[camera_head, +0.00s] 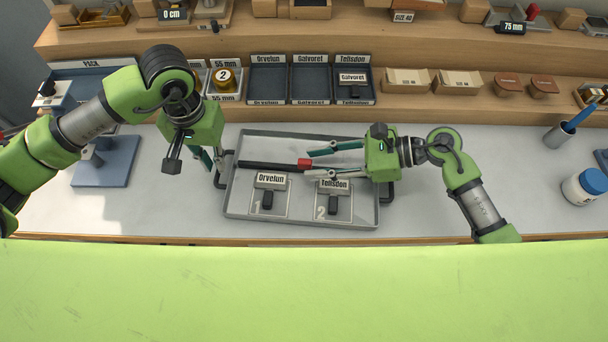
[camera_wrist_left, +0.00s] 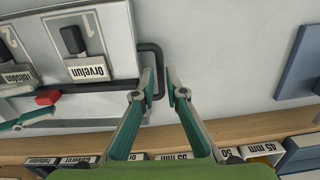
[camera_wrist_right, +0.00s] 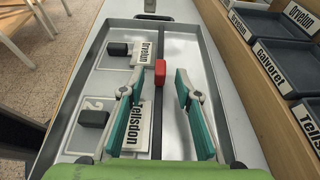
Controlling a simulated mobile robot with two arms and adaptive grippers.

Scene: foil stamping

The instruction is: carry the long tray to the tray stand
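The long grey tray (camera_head: 290,222) lies flat on the bench, with a dark handle at each end. The right handle (camera_head: 388,192) is partly hidden. I cannot identify the tray stand.
A blue-grey plate with an upright (camera_head: 105,162) stands to the left. Labelled bins (camera_head: 268,80) line the shelf behind. A white jar with a blue lid (camera_head: 584,186) and a pen cup (camera_head: 557,138) stand to the right. The bench right of the tray is mostly clear.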

